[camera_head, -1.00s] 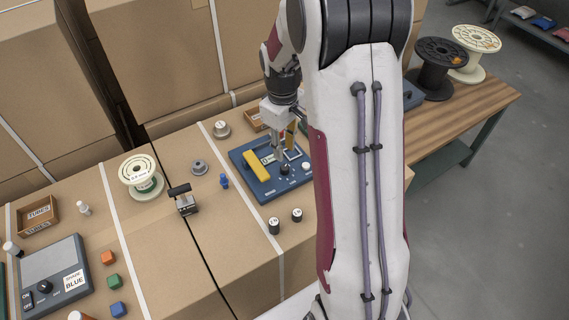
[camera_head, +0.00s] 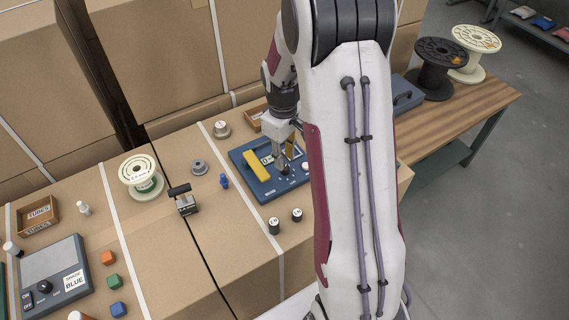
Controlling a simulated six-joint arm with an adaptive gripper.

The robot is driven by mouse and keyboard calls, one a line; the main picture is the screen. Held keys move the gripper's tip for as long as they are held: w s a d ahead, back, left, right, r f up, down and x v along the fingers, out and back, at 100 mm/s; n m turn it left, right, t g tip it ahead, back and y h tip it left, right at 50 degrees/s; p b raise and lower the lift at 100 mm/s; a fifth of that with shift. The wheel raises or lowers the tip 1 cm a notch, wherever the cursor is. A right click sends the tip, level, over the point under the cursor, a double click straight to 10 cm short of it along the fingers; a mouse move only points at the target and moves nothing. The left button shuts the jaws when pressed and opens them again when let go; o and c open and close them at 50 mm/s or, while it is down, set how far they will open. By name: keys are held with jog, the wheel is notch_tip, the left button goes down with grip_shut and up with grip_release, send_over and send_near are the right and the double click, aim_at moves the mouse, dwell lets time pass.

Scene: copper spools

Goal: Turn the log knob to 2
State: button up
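A blue panel (camera_head: 262,188) lies on the cardboard surface, with a yellow bar (camera_head: 257,165) and small controls on it. A dark knob (camera_head: 285,171) sits near its middle front; its marks are too small to read, so I cannot confirm it is the log knob. My gripper (camera_head: 283,163) points down over this panel, its fingertips right at the knob. I cannot tell whether they touch it or how far apart they are. My arm covers the panel's right edge.
Two small dark cylinders with white tops (camera_head: 274,226) stand in front of the panel. A blue piece (camera_head: 224,181) and a grey knob-like part (camera_head: 199,167) are to its left. A second panel (camera_head: 52,275) with a dark knob is at far left.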

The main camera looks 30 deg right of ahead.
aim_at(285, 167)
jog(key=shift+f, duration=1.95)
grip_shut()
